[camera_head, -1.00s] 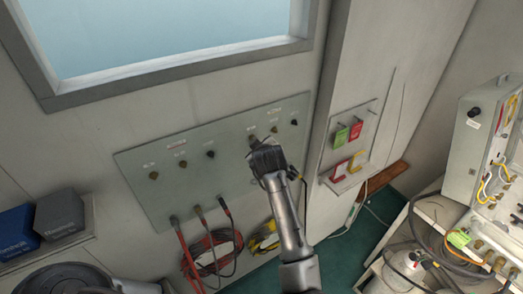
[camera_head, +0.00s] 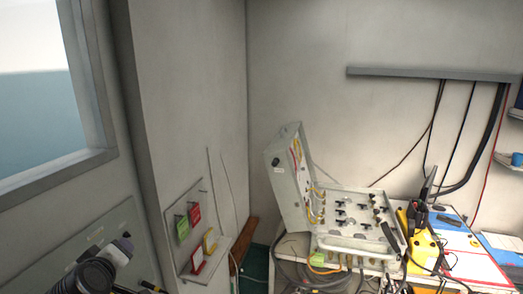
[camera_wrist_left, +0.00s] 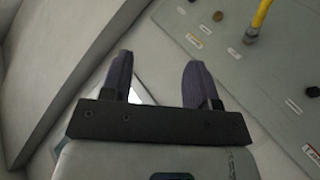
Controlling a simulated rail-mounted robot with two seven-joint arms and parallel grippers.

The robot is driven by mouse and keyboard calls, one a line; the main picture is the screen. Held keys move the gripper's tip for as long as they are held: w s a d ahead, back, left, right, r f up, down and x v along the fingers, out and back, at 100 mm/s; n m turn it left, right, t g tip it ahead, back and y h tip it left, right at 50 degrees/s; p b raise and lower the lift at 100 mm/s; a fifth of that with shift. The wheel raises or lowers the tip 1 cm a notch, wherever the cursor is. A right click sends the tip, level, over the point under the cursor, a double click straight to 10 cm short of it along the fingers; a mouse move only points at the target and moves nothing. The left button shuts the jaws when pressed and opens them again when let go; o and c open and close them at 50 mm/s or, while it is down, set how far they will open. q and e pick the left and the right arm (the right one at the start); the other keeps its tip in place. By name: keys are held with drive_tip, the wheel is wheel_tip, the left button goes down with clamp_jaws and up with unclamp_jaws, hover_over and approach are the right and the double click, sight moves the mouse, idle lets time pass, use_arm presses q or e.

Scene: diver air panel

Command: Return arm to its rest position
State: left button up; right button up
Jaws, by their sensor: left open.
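My left gripper (camera_wrist_left: 158,75) shows in the left wrist view with its two dark fingers wide apart and nothing between them. The grey wall panel (camera_wrist_left: 245,90) lies beyond it to the right, with a yellow hose (camera_wrist_left: 260,18) at one fitting. The gripper appears apart from the panel. In the head view, part of my left arm (camera_head: 95,273) is at the lower left, in front of the wall panel (camera_head: 50,262). Its fingers cannot be made out there. My right gripper is not in view.
A wall rack holds green (camera_head: 182,228) and red (camera_head: 195,214) tags. An open grey case (camera_head: 288,185) with valves and hoses stands on a bench at right. A yellow case (camera_head: 424,250) is beside it. A window (camera_head: 40,110) is at upper left.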

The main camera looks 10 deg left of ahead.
use_arm(q)
drive_tip(key=s+d+r+m+t+h, duration=0.1)
drive_tip(key=d+m+t+h, duration=0.1)
drive_tip(key=d+m, duration=0.45)
drive_tip(key=s+d+f+m+g+h, duration=0.2)
drive_tip(key=s+d+f+m+h, duration=0.3)
drive_tip(key=d+f, duration=0.6)
drive_tip(key=s+d+f+m+g, duration=0.2)
drive_tip(key=s+f+g, duration=0.2)
drive_tip(key=s+f, duration=0.7)
drive_tip(key=s+d+f+m+g+p, duration=0.1)
drive_tip(key=s+f+g, duration=0.3)
drive_tip(key=s+f, duration=0.8)
drive_tip(key=shift+s+d+f+m, duration=0.15)
drive_tip(key=shift+s+d+m, duration=0.4)
drive_tip(key=shift+s, duration=0.35)
